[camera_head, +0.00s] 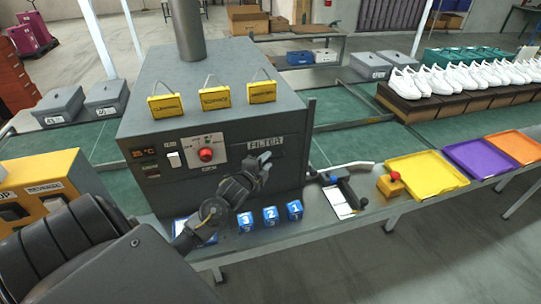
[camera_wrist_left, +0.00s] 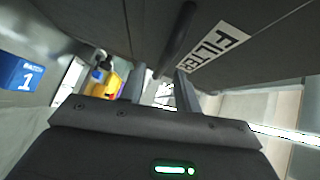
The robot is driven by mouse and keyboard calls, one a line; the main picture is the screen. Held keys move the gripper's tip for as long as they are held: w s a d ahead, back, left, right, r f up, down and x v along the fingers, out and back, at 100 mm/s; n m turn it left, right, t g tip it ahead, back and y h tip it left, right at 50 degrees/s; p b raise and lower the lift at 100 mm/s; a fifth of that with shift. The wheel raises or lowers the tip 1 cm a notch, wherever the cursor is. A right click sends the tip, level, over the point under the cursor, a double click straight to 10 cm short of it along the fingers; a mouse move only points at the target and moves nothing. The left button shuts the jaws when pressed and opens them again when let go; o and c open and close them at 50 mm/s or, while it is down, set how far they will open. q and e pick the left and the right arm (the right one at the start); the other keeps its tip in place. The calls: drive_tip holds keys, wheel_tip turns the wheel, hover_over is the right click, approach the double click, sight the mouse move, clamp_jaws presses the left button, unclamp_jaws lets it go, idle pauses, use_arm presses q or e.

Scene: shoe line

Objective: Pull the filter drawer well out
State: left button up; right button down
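The filter drawer (camera_head: 283,158), marked with a white FILTER label, is in the front of the grey machine, right of the red button. Its front looks about flush with the machine, though my arm hides part of it. My left gripper (camera_head: 264,160) is right at the drawer front, just below the label. In the left wrist view the label shows beside a dark handle bar (camera_wrist_left: 178,40). The two fingers of my left gripper (camera_wrist_left: 160,88) are apart, with the bar's end near the gap between them. I cannot tell whether they touch it. My right gripper is not in view.
Blue numbered blocks (camera_head: 270,215) stand on the bench edge below the drawer. A black-handled device (camera_head: 349,192) and a yellow box with a red button (camera_head: 391,184) are to the right, then coloured trays (camera_head: 428,174). A yellow control box (camera_head: 45,185) is at the left.

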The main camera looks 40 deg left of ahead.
sight(271, 158)
use_arm(q)
drive_tip(key=shift+p+x, duration=0.3)
drive_tip(key=shift+x, duration=1.35)
clamp_jaws()
drive_tip(key=shift+d+f, duration=0.1)
